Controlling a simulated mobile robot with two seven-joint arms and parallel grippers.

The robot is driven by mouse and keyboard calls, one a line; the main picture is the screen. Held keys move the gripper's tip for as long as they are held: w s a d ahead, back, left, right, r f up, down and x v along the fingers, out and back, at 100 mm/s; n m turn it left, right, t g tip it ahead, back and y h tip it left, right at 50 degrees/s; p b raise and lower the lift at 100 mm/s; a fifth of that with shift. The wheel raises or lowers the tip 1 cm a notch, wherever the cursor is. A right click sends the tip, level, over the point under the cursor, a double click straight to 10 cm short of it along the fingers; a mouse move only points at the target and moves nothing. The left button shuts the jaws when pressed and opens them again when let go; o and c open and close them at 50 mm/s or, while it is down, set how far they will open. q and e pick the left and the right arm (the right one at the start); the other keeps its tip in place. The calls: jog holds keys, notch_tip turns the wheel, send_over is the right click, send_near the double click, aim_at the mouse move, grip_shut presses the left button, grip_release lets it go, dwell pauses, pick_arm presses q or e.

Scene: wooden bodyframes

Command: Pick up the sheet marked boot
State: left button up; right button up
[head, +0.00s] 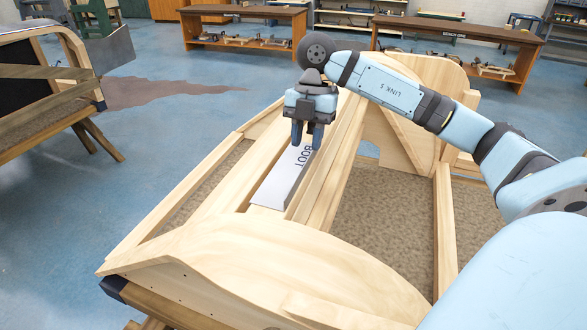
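The sheet marked boot (278,186) is a pale, flat, narrow panel with dark letters reading BOOT. It lies lengthwise along the middle rails of the wooden bodyframe (235,232). My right gripper (306,146) points down over the far end of the sheet, at the lettering. Its two dark fingers show a gap between them. I cannot tell whether the fingertips touch the sheet, and the gripper hides the sheet's far end. My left gripper is not in view.
The bodyframe's raised rails and curved end panels surround the sheet. My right arm reaches across the frame's right side. Another wooden body (45,90) stands at the left. Workbenches (245,28) line the back. Blue floor between them is open, with a brown stain.

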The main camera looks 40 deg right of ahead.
aim_at(306, 163)
jog(key=shift+d+p+x, duration=0.2)
jog(key=shift+p+x, duration=0.35)
jog(key=shift+x, duration=1.7)
grip_shut()
jog(key=shift+w, duration=0.1)
